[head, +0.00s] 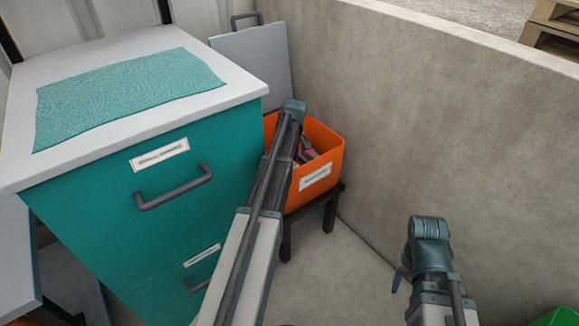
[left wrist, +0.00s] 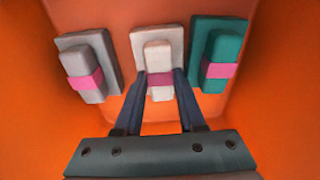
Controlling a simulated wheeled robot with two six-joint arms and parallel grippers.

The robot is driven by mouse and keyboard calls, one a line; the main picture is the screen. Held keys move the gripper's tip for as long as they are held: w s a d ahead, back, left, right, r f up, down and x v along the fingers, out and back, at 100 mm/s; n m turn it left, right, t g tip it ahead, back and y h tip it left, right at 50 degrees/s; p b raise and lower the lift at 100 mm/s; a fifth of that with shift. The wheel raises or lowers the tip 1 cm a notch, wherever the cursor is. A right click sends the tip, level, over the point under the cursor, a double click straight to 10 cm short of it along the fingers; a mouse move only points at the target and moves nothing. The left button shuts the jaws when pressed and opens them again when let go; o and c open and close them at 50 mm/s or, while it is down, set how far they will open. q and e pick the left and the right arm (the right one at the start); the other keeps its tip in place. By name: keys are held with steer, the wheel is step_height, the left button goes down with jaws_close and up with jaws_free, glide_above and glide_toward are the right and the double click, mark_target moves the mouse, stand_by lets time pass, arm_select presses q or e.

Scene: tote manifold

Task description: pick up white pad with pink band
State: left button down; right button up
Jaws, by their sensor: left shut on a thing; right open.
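The white pad with pink band (left wrist: 158,46) is in the middle of a row of three pads inside the orange bin (head: 325,160). My left gripper (left wrist: 161,78) is shut on the raised white block of this pad, its two fingers on either side at the pink band. In the head view my left arm reaches into the bin, and its own links hide the left fingers and most of the pads. My right gripper (head: 400,280) is open and empty, low at the right over the floor, mostly hidden by its own wrist.
A grey pad (left wrist: 85,65) and a teal pad (left wrist: 222,55), each with a pink band, flank the white one. The bin stands on a dark stool (head: 330,208) between a teal drawer cabinet (head: 100,220) and a concrete wall (head: 440,130). A green thing (head: 560,317) shows at lower right.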

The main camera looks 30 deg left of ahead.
arm_select(q)
steer(key=shift+r, duration=0.15)
step_height(320, 180, up, 10)
steer(key=p, duration=1)
